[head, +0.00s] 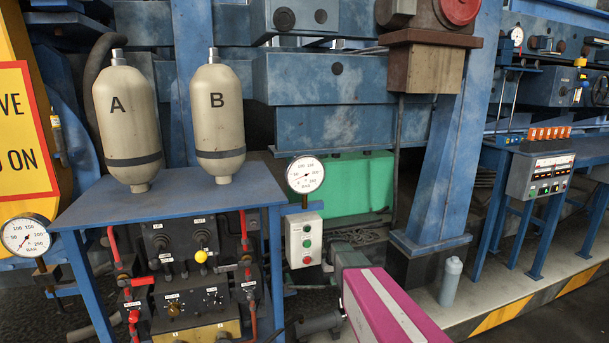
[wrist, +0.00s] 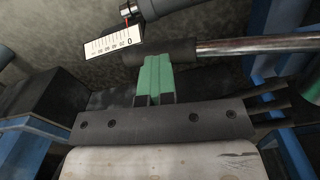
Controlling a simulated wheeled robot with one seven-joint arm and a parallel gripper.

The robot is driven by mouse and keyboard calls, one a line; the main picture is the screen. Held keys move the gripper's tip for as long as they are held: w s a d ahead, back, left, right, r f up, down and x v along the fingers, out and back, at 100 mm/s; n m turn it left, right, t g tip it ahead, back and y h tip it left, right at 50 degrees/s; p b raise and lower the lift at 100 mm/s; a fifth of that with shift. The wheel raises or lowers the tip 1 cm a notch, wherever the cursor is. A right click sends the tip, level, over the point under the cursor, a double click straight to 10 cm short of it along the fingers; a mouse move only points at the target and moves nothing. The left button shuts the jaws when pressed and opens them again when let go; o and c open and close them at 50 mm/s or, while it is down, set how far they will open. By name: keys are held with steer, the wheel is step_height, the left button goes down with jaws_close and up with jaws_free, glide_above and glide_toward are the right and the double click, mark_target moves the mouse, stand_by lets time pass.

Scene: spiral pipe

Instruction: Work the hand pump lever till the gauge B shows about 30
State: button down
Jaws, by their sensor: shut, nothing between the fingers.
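In the wrist view the green fingers of my gripper (wrist: 154,76) are together and shut. Their tips overlap the black grip (wrist: 185,52) of a bar; I cannot tell whether they touch it. A shiny metal rod (wrist: 250,46) runs right from this grip, which looks like the pump lever. In the head view a round white gauge (head: 305,174) stands right of tank B (head: 217,118), likely gauge B; its needle is too small to read surely. Another gauge (head: 25,235) is at far left, near tank A (head: 126,122). My gripper cannot be made out in the head view.
A white scale (wrist: 112,40) with a red pointer near 0 lies by the grip. A blue table (head: 160,205) carries the tanks above a valve panel (head: 190,275). A button box (head: 304,240) hangs below the right gauge.

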step_height(320, 180, up, 10)
steer(key=shift+d+r, duration=0.2)
steer(key=shift+r, duration=0.05)
stand_by(0.6)
stand_by(1.9)
steer(key=s+f, duration=0.2)
steer(key=s, duration=0.8)
steer(key=s+f+m, duration=0.1)
steer(key=s+f, duration=0.1)
steer(key=s, duration=0.9)
steer(key=shift+s+f, duration=0.15)
steer(key=shift+f, duration=0.1)
